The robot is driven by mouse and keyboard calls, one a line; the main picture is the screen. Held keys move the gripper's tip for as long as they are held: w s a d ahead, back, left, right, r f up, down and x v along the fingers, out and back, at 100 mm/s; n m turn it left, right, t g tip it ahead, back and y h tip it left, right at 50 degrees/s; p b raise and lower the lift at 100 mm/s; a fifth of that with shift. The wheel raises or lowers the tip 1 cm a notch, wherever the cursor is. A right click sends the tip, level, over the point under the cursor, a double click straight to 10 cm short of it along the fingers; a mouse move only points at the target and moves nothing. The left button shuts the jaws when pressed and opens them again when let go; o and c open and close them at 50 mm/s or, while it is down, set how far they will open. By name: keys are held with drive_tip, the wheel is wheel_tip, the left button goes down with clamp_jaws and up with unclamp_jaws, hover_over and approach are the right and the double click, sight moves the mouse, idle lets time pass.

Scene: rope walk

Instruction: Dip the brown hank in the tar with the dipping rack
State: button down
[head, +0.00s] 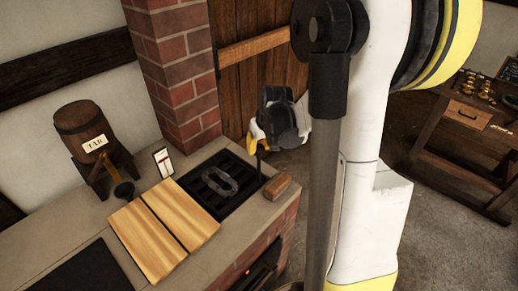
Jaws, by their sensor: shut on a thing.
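In the head view, a dark slatted rack (236,194), which looks like the dipping rack, sits at a square dark opening in the stone-topped bench. A looped hank (231,182) lies on its bars. The hank looks grey here, not clearly brown. A dark upright handle (259,160) rises at the rack's far right side. My gripper (260,147) is at the top of this handle and appears shut on it; its fingers are small and mostly hidden by my wrist. Any tar surface below the bars is too dark to tell.
Two light wooden boards (146,238) lie left of the opening. A barrel marked TAR (84,126) stands on the bench behind, near a small card (163,161). A brown block (277,187) lies right of the rack. A brick pillar (180,65) rises behind. My arm blocks the middle right.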

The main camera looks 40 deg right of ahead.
drive_tip(key=shift+w, duration=0.1)
drive_tip(key=c, duration=1)
unclamp_jaws()
drive_tip(key=shift+o, duration=0.2)
drive_tip(key=v, duration=1.2)
drive_tip(key=shift+f, duration=0.1)
drive_tip(key=s+a+n+t, duration=0.1)
drive_tip(key=s+a, duration=0.2)
drive_tip(key=a, duration=0.4)
drive_tip(key=s+a+n+t+b, duration=0.1)
drive_tip(key=s+a, duration=0.2)
drive_tip(key=a, duration=0.5)
drive_tip(key=s+a+n+t+y, duration=0.1)
drive_tip(key=s+a, duration=0.3)
drive_tip(key=a, duration=0.4)
drive_tip(key=shift+b, duration=0.3)
